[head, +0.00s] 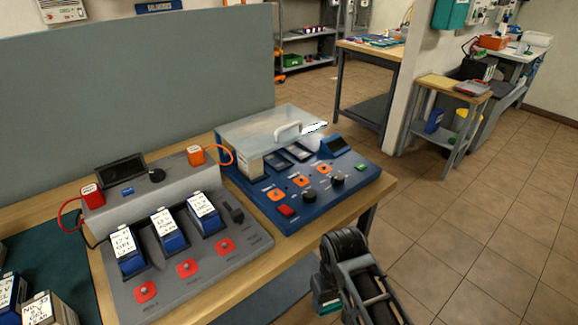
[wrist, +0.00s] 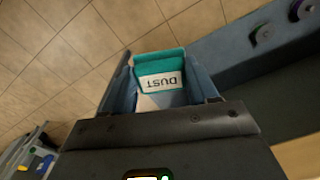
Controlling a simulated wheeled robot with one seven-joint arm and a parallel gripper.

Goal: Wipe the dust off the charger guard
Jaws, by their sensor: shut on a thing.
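The charger guard (head: 255,128) is a clear, hazy cover with a pale handle (head: 288,131) over the back of the blue charger (head: 300,205). A bright white patch lies at its right edge; I cannot tell whether it is dust or glare. My gripper (head: 326,302) is low in front of the bench's right end, apart from the guard. It is shut on a teal and white duster block, whose label reads DUST in the wrist view (wrist: 160,78). In the head view my arm hides most of the block, with only teal bits showing.
A grey charger (head: 190,265) with several blue battery packs stands left of the blue one on the wooden bench (head: 345,212). A red lead and an orange lead hang at its back. A grey panel (head: 140,75) rises behind.

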